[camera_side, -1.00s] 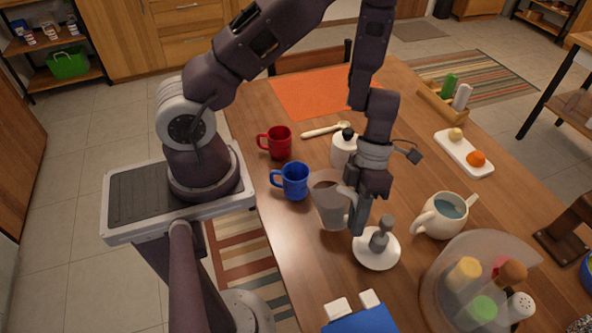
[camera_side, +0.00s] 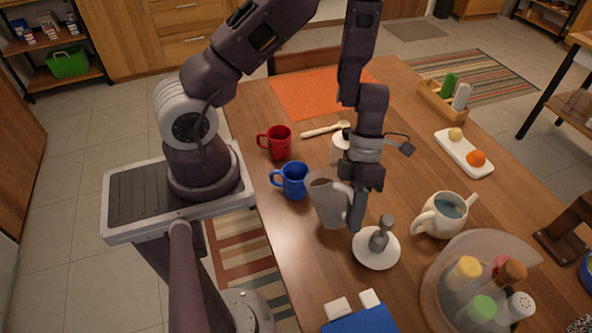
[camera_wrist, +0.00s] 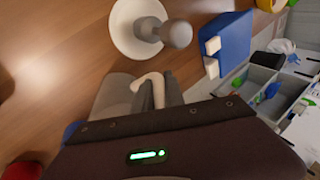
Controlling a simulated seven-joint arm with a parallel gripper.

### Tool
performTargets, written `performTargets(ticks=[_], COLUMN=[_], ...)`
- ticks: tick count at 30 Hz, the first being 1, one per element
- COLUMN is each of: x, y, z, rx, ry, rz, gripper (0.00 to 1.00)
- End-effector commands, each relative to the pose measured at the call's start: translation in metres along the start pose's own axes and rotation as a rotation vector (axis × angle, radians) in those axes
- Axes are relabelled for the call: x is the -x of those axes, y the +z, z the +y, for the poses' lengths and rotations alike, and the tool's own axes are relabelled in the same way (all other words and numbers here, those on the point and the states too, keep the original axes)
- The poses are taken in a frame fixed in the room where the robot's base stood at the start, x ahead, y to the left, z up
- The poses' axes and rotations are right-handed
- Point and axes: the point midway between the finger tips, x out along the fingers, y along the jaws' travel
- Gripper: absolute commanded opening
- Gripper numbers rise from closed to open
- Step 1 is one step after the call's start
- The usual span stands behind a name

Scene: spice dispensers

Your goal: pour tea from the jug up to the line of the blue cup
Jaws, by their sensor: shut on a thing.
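The grey see-through jug (camera_side: 327,207) is just right of the blue cup (camera_side: 293,181) in the side view. My gripper (camera_side: 356,208) is shut on the jug's handle, at the jug's right side. The jug leans slightly left, with its rim near the blue cup; I cannot tell whether its base touches the table. No stream of tea shows. The blue cup stands upright, handle to the left; its line and contents cannot be made out. In the wrist view, the jug (camera_wrist: 112,92) and its pale handle (camera_wrist: 143,80) show at my fingers.
A red cup (camera_side: 279,142) stands behind the blue cup. A white round base with a grey knob (camera_side: 376,255) is close right of the jug. A cream teapot (camera_side: 440,216) and a clear spice holder (camera_side: 440,290) stand farther right. A white pot (camera_side: 338,150) is behind my gripper.

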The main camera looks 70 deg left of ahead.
Motion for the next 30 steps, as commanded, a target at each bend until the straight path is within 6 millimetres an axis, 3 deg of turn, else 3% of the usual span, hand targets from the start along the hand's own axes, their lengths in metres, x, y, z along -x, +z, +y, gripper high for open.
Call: performTargets(ticks=[30], x=[0.012], y=[-0.006], z=[0.002], rx=[-0.026], ry=[-0.063], rz=[-0.036], gripper=[0.0])
